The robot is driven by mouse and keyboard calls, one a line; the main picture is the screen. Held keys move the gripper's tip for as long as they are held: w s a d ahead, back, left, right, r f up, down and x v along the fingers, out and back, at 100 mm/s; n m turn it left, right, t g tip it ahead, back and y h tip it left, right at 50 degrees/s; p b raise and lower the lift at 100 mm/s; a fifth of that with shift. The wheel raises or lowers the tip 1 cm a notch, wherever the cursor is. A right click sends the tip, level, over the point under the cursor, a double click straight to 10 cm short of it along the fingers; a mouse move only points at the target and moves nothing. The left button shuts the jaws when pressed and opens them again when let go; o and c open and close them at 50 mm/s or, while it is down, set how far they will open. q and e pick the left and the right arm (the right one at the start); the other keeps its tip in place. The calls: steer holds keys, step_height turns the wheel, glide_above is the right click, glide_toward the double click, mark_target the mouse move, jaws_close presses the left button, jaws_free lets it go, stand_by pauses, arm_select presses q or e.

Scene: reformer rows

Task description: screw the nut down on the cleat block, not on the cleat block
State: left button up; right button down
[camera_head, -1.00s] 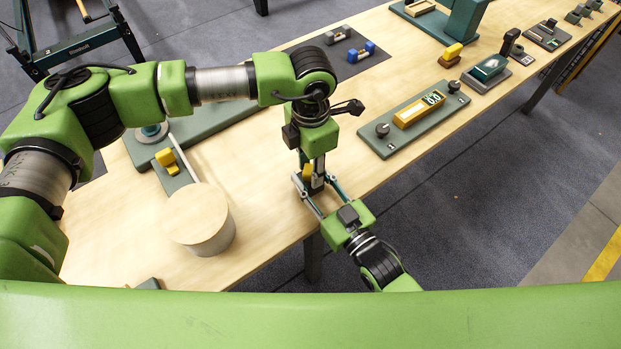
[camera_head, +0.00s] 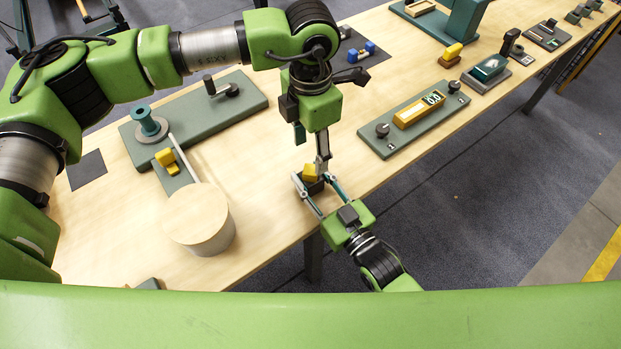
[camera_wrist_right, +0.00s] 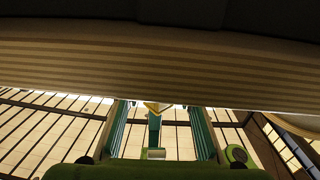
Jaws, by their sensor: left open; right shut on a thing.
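A small yellow piece (camera_head: 310,172) sits on a dark block (camera_head: 316,187) at the table's front edge. I cannot tell if it is the nut or part of a cleat block. My right gripper (camera_head: 314,184) reaches in from the front, its fingers on either side of the dark block, shut on it. The right wrist view shows the yellow piece (camera_wrist_right: 157,107) between the two teal fingers. My left gripper (camera_head: 321,160) points down just above and beside the yellow piece, open. Its fingertips are partly overlapped with the block. Another yellow piece (camera_head: 452,53) stands on a brown block at the back right.
A round wooden drum (camera_head: 199,219) stands left of the grippers. Behind it are a green plate with a spool (camera_head: 149,123) and crank, and a yellow cleat-like piece (camera_head: 165,158). Table between is clear.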

arm_select(q)
step_height(320, 180, up, 5)
stand_by(0.3)
arm_select(e)
steer(key=c, duration=1.4)
jaws_free()
steer(key=shift+o, duration=0.2)
steer(key=v, duration=1.2)
